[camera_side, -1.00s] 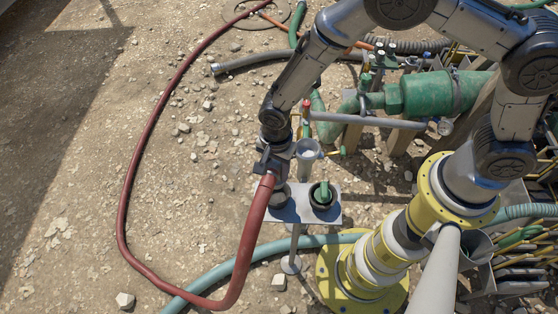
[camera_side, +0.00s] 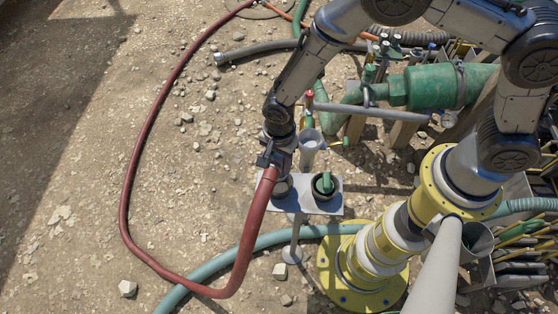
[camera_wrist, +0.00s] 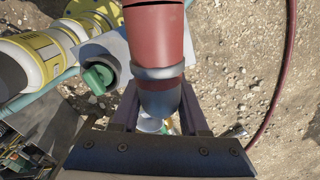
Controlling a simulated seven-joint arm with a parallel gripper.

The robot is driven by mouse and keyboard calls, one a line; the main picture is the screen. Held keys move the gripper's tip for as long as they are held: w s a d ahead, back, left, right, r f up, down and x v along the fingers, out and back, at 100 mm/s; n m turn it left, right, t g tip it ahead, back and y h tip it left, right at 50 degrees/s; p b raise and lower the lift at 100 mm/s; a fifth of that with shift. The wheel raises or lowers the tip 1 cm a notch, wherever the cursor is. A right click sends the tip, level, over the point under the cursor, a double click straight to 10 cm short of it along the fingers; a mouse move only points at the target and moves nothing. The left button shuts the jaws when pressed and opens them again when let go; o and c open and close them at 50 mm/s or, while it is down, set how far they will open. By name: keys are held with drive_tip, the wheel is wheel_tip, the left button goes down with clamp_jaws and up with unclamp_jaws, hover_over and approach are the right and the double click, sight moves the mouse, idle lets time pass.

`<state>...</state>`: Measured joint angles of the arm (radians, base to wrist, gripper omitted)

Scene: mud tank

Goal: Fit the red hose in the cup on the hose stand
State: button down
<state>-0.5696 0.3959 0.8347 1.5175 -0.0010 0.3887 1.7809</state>
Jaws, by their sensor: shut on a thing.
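My gripper (camera_side: 272,166) is shut on the red hose (camera_side: 252,224) near its upper end. In the wrist view, the hose (camera_wrist: 155,38) ends in a grey collar and a dark rounded tip between the fingers (camera_wrist: 157,112). The hose stand (camera_side: 300,207) is a pale plate on a post, below and beside my gripper. A grey cup (camera_side: 281,190) on its left side is partly hidden by the hose and gripper. A dark cup (camera_side: 325,194) with a green fitting is on the right. Another pale cup (camera_side: 310,143) stands behind. Whether the hose tip touches any cup is hidden.
A green pump body (camera_side: 430,88) and a grey pipe (camera_side: 372,110) lie behind and right of the stand. A teal hose (camera_side: 262,242) runs on the ground below it. The hose loops left over open stony ground (camera_side: 75,200).

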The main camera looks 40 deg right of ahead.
drive_tip(key=shift+f, duration=1.4)
drive_tip(key=shift+f, duration=2.2)
idle(0.4)
drive_tip(key=shift+c, duration=1.8)
unclamp_jaws()
drive_tip(key=shift+f, duration=0.1)
wheel_tip(320, 180, up, 14)
drive_tip(key=shift+f, duration=0.1)
